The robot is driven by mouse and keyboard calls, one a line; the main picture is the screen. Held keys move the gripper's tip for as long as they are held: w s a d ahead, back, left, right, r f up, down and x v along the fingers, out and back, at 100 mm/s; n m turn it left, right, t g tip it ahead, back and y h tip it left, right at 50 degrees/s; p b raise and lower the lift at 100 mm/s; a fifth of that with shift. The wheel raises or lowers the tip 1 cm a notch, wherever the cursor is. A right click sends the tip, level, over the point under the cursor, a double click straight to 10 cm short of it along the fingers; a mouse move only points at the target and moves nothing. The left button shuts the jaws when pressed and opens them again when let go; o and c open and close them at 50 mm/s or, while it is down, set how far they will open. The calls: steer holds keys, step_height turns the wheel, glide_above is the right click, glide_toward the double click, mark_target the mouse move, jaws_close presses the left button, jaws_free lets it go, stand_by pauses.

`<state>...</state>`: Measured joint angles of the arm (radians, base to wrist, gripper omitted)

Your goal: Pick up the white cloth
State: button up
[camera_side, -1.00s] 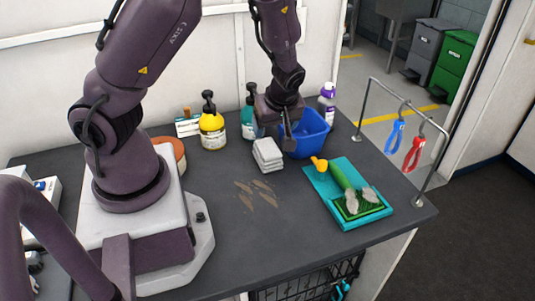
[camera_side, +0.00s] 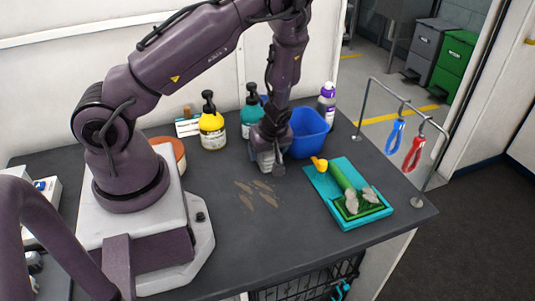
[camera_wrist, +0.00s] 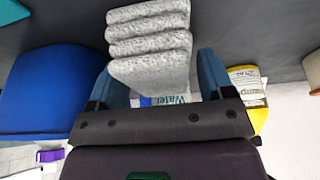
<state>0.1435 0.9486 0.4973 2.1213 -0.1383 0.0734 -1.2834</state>
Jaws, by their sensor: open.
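The white cloth is a folded stack of several pale, speckled layers. In the wrist view the cloth (camera_wrist: 150,45) sits at the top middle, between the two blue fingers of my gripper (camera_wrist: 155,75). The fingers stand apart, one on each side of it, and I cannot tell whether either touches it. In the side view my gripper (camera_side: 269,165) is down over the cloth on the dark table and hides most of it. A small pale part of the cloth (camera_side: 265,157) shows between the fingers.
A blue tub (camera_side: 309,132) stands close on the right of my gripper. A teal pump bottle (camera_side: 251,113) and a yellow pump bottle (camera_side: 212,128) stand behind and left. A teal tray (camera_side: 350,205) with a green brush lies at right. Brown smudges (camera_side: 257,193) mark the clear table in front.

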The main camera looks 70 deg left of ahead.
steer(key=shift+f, duration=0.25)
stand_by(0.5)
steer(key=c, duration=0.8)
steer(key=shift+o, duration=0.2)
steer(key=shift+r, duration=0.15)
steer(key=shift+r, duration=0.3)
steer(key=v, duration=0.3)
steer(key=shift+a+r, duration=0.25)
steer(key=shift+r, duration=0.05)
steer(key=d, duration=1.7)
steer(key=shift+d+f, duration=0.15)
steer(key=shift+d, duration=0.1)
